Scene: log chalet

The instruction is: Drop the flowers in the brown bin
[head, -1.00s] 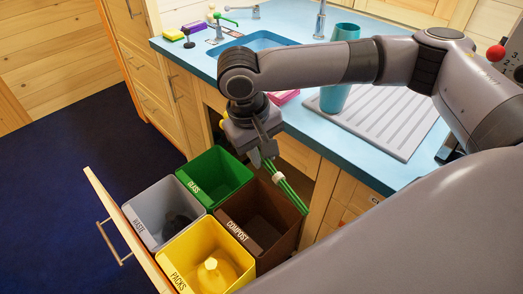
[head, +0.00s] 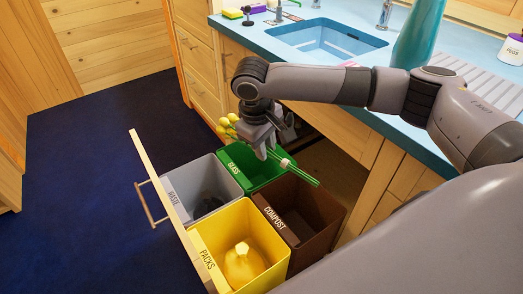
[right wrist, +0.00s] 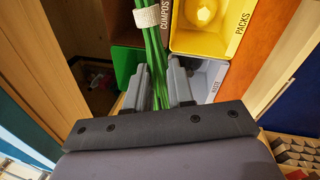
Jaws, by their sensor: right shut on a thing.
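My right gripper (head: 268,152) is shut on the green stems of the flowers (head: 300,170), above the open bins. The round yellow blossoms (head: 228,125) stick out to the left of the gripper, and the stem ends point right and down over the brown bin (head: 325,205), labelled COMPOST. In the right wrist view the stems (right wrist: 155,45) run between the fingers (right wrist: 158,82), with a pale band around them. The brown bin (right wrist: 124,22) shows beyond, partly behind the stems. My left gripper is not in view.
Beside the brown bin in the pulled-out drawer stand a green GLASS bin (head: 238,160), a grey WASTE bin (head: 185,185) and a yellow PACKS bin (head: 215,240) holding something yellow. The blue counter (head: 300,72) with its sink and a teal vase (head: 418,38) lies behind my arm.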

